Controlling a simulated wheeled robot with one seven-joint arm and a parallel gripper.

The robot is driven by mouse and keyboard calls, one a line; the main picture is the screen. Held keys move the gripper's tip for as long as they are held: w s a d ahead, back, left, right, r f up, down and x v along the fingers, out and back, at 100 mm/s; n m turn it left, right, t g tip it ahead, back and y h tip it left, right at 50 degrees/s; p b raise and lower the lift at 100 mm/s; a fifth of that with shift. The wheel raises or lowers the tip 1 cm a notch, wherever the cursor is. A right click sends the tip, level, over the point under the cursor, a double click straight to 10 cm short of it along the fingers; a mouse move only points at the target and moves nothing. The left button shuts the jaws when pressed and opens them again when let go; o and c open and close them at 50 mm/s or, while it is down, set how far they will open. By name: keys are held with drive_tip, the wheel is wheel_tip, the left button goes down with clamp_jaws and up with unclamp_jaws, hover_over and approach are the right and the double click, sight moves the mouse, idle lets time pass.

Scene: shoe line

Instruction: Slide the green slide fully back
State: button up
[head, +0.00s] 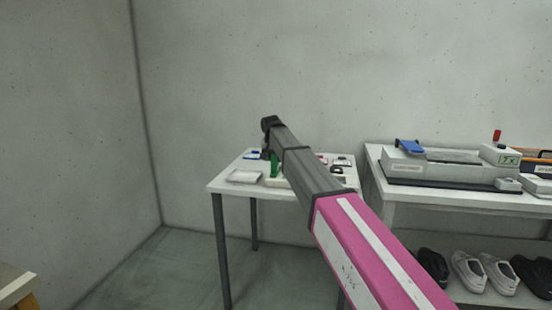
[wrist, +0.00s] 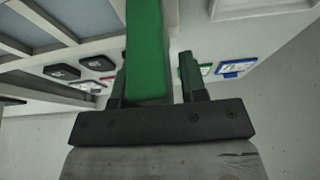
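The green slide (wrist: 147,45) stands between the two fingers of my gripper (wrist: 156,72) in the wrist view. It lies close to the left finger, and whether they touch I cannot tell. A clear gap shows between the slide and the right finger, so the gripper is open around it. In the head view a small part of the green slide (head: 275,167) shows on the small white table (head: 222,186). My arm hides much of what is around it there, and my gripper is hard to make out.
A white pad (head: 244,176) and small items lie on the small table. To the right, a bench (head: 395,190) bears a grey machine (head: 445,168) with a blue part (head: 410,146). Shoes (head: 468,270) stand on its lower shelf.

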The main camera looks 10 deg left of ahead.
drive_tip(key=shift+o, duration=0.9)
drive_tip(key=shift+a, duration=0.15)
drive_tip(key=v, duration=1.1)
drive_tip(key=shift+s+f, duration=0.1)
